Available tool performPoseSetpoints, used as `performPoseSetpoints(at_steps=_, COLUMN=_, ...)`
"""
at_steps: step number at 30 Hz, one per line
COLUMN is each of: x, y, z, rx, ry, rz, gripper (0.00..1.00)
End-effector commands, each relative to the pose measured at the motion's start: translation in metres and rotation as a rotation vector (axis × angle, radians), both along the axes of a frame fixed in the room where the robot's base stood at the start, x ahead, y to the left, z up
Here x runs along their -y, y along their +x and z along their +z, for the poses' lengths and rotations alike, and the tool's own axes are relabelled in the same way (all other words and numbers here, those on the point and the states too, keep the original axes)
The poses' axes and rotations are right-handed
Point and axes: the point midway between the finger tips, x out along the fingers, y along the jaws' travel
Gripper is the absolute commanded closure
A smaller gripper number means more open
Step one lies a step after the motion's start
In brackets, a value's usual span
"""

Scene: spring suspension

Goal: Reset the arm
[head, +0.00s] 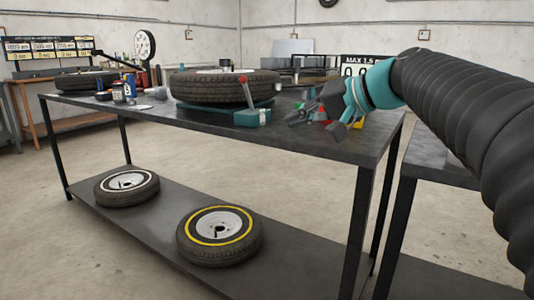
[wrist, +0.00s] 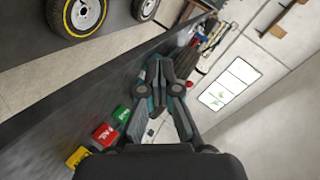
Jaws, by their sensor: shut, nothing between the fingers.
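My arm (head: 455,105) reaches in from the right in the head view and ends above the right part of the dark table (head: 330,143). My gripper (head: 330,112) hangs over the table's right end, partly turned away from the camera. In the wrist view my gripper (wrist: 160,65) has its two fingertips together, with nothing held between them. The wrist picture is tilted, with the table edge running diagonally.
A large tire (head: 225,90) lies on a teal stand on the table. A tire with a yellow ring (head: 220,236) and a white-ringed tire (head: 127,187) lie on the lower shelf. Red (wrist: 104,135), green (wrist: 121,114) and yellow (wrist: 77,157) items show near my gripper.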

Motion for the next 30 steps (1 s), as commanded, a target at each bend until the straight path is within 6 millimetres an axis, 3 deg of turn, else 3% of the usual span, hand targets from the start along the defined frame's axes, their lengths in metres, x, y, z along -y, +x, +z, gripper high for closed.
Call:
performPoseSetpoints(at_steps=8, x=0.019, y=-0.101, z=-0.102, rx=-0.13, ry=-0.361, rz=-0.085, gripper=1.0)
performPoseSetpoints(at_steps=15, x=0.06, y=-0.19, z=-0.193, rx=-0.17, ry=-0.698, rz=-0.113, gripper=1.0)
performPoseSetpoints(at_steps=18, x=0.076, y=-0.217, z=-0.221, rx=-0.169, ry=-0.809, rz=-0.112, gripper=1.0)
performPoseSetpoints(at_steps=24, x=0.094, y=-0.243, z=-0.252, rx=-0.157, ry=-0.932, rz=-0.104, gripper=1.0)
performPoseSetpoints(at_steps=30, x=0.097, y=-0.246, z=-0.257, rx=-0.157, ry=-0.949, rz=-0.102, gripper=1.0)
